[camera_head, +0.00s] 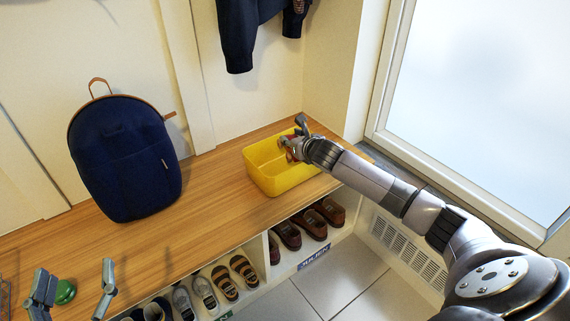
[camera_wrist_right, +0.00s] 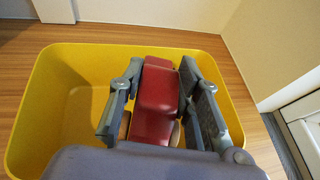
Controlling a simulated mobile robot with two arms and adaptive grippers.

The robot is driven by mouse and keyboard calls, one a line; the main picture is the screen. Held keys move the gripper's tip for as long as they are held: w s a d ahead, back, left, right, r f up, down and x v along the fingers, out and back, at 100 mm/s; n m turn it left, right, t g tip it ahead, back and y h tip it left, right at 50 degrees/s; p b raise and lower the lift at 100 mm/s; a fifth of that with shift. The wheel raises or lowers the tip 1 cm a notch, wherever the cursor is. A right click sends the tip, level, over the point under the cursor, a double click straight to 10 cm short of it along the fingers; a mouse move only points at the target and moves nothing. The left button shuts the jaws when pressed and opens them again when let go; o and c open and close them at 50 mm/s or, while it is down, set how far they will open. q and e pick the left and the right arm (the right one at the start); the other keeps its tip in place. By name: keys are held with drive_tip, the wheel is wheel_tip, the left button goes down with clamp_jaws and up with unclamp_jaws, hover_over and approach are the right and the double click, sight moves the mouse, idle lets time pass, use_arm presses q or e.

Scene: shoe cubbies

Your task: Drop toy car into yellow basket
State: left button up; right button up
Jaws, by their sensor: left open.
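The red toy car (camera_wrist_right: 157,100) sits between the fingers of my right gripper (camera_wrist_right: 161,85), which look closed on its sides. In the head view my right gripper (camera_head: 291,142) is over the yellow basket (camera_head: 282,180), with its fingers at the basket's mouth. The basket also shows in the right wrist view (camera_wrist_right: 45,95), around and below the fingers. The car's underside and its gap to the basket floor are hidden. My left gripper (camera_head: 74,287) is open and apart from the basket, at the bottom left of the head view.
The basket stands on a wooden bench top (camera_head: 215,190). A dark blue backpack (camera_head: 125,160) stands to its left. A small green object (camera_head: 65,292) shows between my left fingers. Shoes (camera_head: 286,235) fill cubbies below. A dark jacket (camera_head: 240,35) hangs above.

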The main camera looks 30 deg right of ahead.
drive_tip(key=o, duration=0.5)
drive_tip(key=shift+o, duration=0.2)
drive_tip(key=shift+s, duration=0.1)
drive_tip(key=v, duration=1.2)
